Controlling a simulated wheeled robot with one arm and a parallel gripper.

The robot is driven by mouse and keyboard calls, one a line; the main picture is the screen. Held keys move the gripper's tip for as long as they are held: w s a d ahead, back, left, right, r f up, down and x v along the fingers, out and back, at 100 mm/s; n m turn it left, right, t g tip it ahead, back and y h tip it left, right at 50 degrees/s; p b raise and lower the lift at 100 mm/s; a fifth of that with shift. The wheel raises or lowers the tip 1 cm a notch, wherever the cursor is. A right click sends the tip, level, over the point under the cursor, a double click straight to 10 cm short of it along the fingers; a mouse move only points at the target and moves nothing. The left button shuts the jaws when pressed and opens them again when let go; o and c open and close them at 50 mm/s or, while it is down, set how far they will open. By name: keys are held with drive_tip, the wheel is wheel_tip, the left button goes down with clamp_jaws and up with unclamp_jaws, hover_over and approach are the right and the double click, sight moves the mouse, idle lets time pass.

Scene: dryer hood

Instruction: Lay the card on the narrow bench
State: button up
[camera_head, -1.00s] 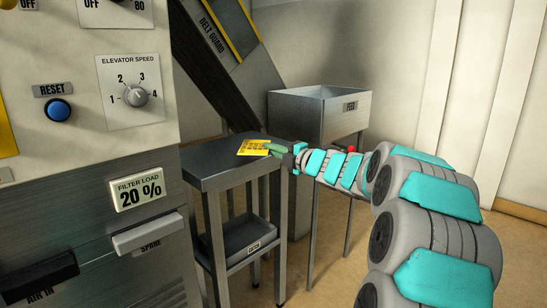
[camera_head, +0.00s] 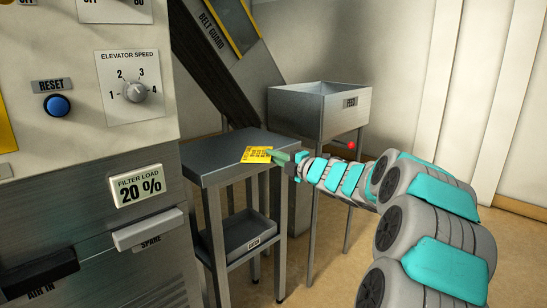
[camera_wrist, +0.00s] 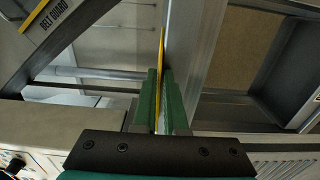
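The yellow card (camera_head: 257,154) with dark print is gripped at its right end and appears over the right part of the bench's dark top; its face shows in the head view. In the wrist view the card (camera_wrist: 161,55) is a thin yellow strip, seen edge-on between the green fingers. My gripper (camera_head: 276,156) is shut on it, reaching in from the right; it also shows in the wrist view (camera_wrist: 160,100). The narrow bench (camera_head: 212,168) is grey metal with a clear top. I cannot tell whether the card touches the top.
A metal feed bin (camera_head: 318,108) on legs stands behind and right of the bench. A labelled tray (camera_head: 255,240) sits on the bench's lower shelf. The control panel (camera_head: 135,55) with knob and blue reset button is close on the left. A sloping belt guard (camera_head: 215,60) rises behind.

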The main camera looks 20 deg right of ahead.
drive_tip(key=o, duration=0.3)
drive_tip(key=shift+o, duration=0.2)
drive_tip(key=b+v, duration=0.1)
drive_tip(key=v, duration=1.1)
drive_tip(key=shift+r, duration=0.2)
